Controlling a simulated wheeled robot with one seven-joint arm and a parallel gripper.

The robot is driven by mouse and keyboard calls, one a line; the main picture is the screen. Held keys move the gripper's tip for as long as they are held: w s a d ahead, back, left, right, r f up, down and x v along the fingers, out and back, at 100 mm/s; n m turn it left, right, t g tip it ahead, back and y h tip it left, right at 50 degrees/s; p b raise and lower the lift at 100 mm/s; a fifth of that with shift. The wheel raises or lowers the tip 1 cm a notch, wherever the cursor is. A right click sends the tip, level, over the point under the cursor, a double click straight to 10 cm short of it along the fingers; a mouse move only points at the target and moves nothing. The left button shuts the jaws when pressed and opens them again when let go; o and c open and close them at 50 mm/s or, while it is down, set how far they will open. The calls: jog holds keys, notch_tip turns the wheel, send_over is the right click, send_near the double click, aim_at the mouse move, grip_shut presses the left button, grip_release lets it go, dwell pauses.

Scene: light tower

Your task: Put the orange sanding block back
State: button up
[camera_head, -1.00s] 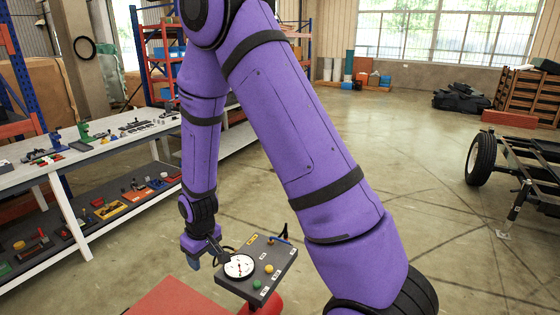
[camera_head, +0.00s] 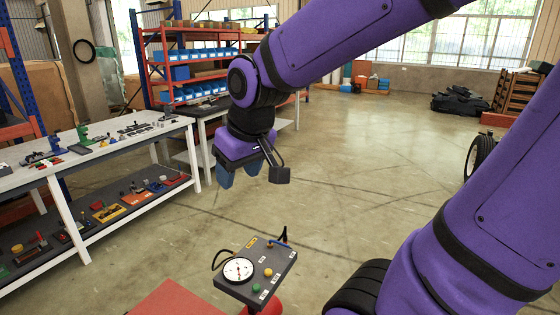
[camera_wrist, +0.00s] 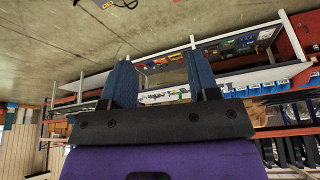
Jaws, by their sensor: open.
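My gripper (camera_head: 239,173) hangs in the air in the middle of the head view, above the floor and to the right of the workbench. Its two blue fingers also show in the wrist view (camera_wrist: 160,62), spread apart with nothing between them. An orange flat item (camera_head: 137,198) lies among several small tools on the workbench's dark lower shelf. At this size I cannot tell whether it is the orange sanding block. No sanding block is clearly recognisable in either view.
The white workbench (camera_head: 86,168) carries small tools on its top. A control panel with a dial (camera_head: 258,274) stands in front, beside a red surface (camera_head: 178,300). A red shelf rack with blue bins (camera_head: 180,72) is behind. Open floor (camera_head: 370,160) lies to the right.

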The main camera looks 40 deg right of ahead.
jog(key=s+d+r+t, duration=0.1)
jog(key=s+r, duration=0.3)
jog(key=s, duration=0.6)
jog(key=shift+d+r+m, duration=0.15)
jog(key=shift+r+m, duration=0.2)
jog(key=shift+m, duration=0.05)
jog(key=shift+w, duration=0.1)
